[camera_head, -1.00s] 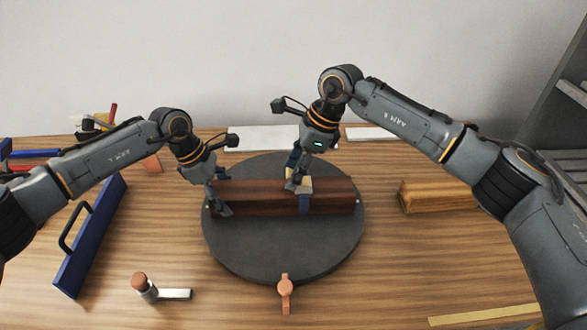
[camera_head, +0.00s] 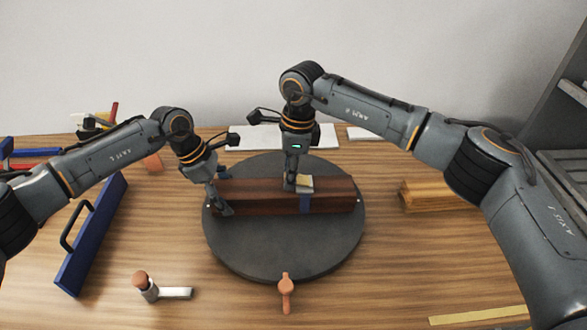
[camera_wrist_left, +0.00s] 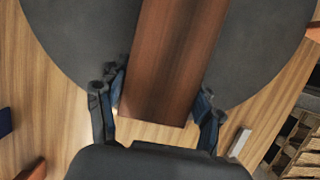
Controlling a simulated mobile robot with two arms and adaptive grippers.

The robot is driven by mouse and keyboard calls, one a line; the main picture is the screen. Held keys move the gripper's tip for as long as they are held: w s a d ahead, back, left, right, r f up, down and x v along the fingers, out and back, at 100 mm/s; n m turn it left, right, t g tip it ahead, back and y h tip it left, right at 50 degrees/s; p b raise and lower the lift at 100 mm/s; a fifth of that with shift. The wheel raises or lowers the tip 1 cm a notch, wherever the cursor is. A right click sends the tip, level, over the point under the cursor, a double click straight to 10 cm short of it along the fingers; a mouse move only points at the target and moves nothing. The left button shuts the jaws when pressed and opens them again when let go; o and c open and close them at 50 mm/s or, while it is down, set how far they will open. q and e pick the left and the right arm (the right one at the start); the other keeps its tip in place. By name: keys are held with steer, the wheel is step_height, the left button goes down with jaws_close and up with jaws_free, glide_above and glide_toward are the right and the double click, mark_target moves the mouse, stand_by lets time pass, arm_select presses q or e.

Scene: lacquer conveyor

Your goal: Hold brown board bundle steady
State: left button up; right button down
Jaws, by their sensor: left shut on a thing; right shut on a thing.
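My left gripper (camera_head: 221,203) is shut on the bundle's left end. In the left wrist view the bundle (camera_wrist_left: 172,60) runs between the two fingers of that gripper (camera_wrist_left: 160,95). My right gripper (camera_head: 293,183) is above the bundle, just left of the band, shut on a small beige piece (camera_head: 306,182). Whether this piece touches the bundle is hard to tell.
An orange handle (camera_head: 286,290) is at the turntable's front edge. A blue board with a black handle (camera_head: 92,235) lies left. A brown-topped tool (camera_head: 146,286) lies front left. A lighter wooden bundle (camera_head: 435,195) lies right. The front right table is mostly clear.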

steer(key=shift+a+f+h, duration=0.15)
steer(key=shift+f+h, duration=0.1)
steer(key=shift+h, duration=0.35)
steer(key=c, duration=1)
jaws_free()
steer(key=shift+r, duration=0.1)
step_height(320, 180, up, 12)
